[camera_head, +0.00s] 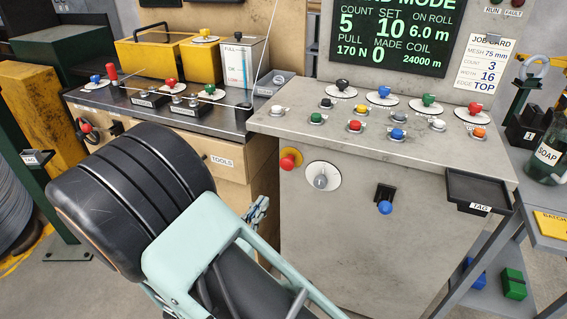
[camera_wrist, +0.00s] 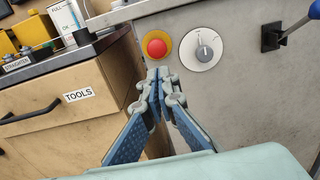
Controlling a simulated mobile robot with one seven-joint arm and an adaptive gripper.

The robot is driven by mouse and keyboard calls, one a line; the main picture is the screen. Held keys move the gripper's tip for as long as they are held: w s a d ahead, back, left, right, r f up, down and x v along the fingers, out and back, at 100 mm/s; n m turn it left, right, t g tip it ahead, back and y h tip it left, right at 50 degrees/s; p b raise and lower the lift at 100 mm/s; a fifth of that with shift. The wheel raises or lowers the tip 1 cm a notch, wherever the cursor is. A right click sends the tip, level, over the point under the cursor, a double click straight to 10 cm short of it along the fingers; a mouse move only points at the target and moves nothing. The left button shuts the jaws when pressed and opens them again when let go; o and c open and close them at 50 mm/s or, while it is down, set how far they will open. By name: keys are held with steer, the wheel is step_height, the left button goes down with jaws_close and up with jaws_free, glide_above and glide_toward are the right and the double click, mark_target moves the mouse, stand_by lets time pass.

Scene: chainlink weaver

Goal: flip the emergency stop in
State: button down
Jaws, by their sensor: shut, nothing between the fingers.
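The emergency stop is a red mushroom button (camera_head: 288,162) on a yellow round plate, at the upper left of the grey console's front face. In the wrist view the red button (camera_wrist: 157,48) sits just above and beyond my fingertips. My gripper (camera_wrist: 158,74) is shut and empty, its fingertips together just below the button in the picture; I cannot tell whether they touch the plate. In the head view my arm hides most of the gripper, and only a bit of it (camera_head: 258,212) shows left of the console.
A white rotary dial (camera_head: 322,177) is right beside the button. A blue-knobbed lever (camera_head: 384,205) and a black tray (camera_head: 478,188) are further right on the console (camera_head: 340,240). The wooden tools cabinet (camera_wrist: 70,100) stands close on the left. Several coloured buttons cover the console top.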

mark_target(285, 166)
steer(key=shift+s+a, duration=0.15)
steer(key=shift+a, duration=0.1)
steer(key=b+x, duration=0.1)
steer(key=x, duration=1.2)
steer(key=shift+w+d, duration=0.1)
steer(key=shift+w, duration=0.45)
